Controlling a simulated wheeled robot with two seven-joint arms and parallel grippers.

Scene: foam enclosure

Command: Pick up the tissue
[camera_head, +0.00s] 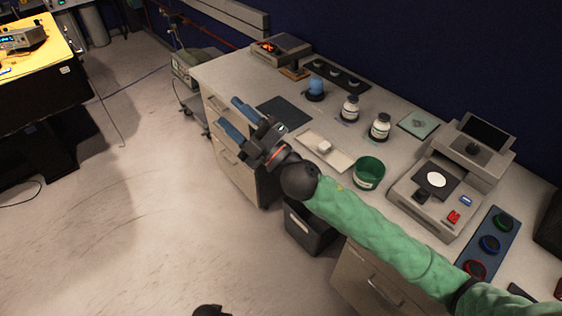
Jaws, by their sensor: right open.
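A small white piece (324,147), which looks like the tissue, lies on a flat pale tray (338,159) on the bench. My right gripper (230,112) is open and empty, with its two blue fingers apart. It hangs at the front edge of the bench, to the left of the tray, pointing to the upper left. My green-sleeved right arm reaches in from the lower right and passes in front of the bench. My left gripper does not show.
A green cup (369,173) stands right of the tray, and a dark mat (284,111) lies to its left. White jars (380,127) stand behind. An instrument (440,190) sits further right. A dark bin (308,228) is below the bench edge.

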